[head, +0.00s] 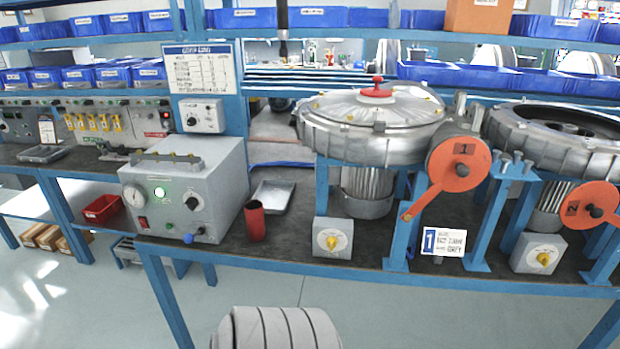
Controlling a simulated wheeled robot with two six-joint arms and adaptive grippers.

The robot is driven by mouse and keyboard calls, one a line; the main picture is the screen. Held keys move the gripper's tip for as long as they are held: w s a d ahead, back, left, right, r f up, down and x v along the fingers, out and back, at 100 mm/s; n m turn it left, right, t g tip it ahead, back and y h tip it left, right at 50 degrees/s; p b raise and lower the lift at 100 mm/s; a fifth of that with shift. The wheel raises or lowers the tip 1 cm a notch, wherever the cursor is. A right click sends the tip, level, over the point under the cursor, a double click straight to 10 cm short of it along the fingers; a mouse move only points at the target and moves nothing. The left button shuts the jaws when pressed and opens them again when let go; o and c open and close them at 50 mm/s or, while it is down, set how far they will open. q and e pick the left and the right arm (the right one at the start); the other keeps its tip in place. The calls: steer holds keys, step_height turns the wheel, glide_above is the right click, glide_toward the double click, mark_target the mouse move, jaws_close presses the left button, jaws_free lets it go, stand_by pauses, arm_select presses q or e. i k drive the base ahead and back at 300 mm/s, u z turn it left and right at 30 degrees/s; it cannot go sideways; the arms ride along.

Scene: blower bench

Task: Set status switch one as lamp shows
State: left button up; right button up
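A grey switch box (322,246) with a yellow rotary knob (332,241) stands on the bench front, below the left blower (375,125). A similar box (530,262) with a yellow knob stands below the right blower (560,140). The knobs' exact settings are too small to tell. A card (443,242) with a large 1 stands between them; its small text is hard to read. A grey control box (188,185) has a lit greenish-white lamp (160,193), a gauge, a black knob and a red switch. Neither gripper is in view.
An orange disc (460,160) marked 1, with a lever, sits before the left blower; another orange disc (590,204) is at right. A red cup (254,221) and a metal tray (272,196) lie right of the control box. Blue bins (110,73) fill shelves behind.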

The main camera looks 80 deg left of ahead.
mark_target(331, 242)
steer(key=u, duration=0.9)
steer(key=i, duration=0.8)
steer(key=u, duration=0.75)
